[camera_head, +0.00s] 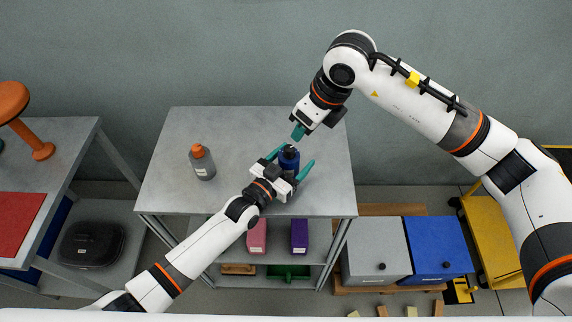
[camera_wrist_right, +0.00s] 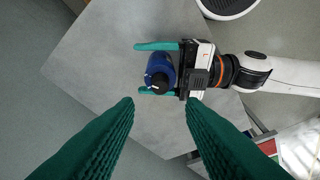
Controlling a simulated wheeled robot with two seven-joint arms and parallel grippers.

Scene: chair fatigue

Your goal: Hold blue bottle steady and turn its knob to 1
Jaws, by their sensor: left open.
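The blue bottle (camera_head: 289,164) with a dark knob stands on the grey table (camera_head: 230,140). My left gripper (camera_head: 291,161) is open, with one teal finger on each side of the bottle; contact cannot be told. In the right wrist view the bottle (camera_wrist_right: 166,64) lies between the left gripper's fingers (camera_wrist_right: 150,69), and its black knob (camera_wrist_right: 158,83) faces the camera. My right gripper (camera_head: 298,132) is above and behind the bottle. In its wrist view the right gripper's fingers (camera_wrist_right: 159,103) are wide apart and empty. The knob's markings are too small to read.
A grey bottle (camera_head: 203,166) with an orange cap stands on the table's left part. Pink (camera_head: 257,237) and purple (camera_head: 299,236) boxes sit on the shelf below. Grey (camera_head: 375,250) and blue (camera_head: 438,247) bins stand at the right. The table's back left is clear.

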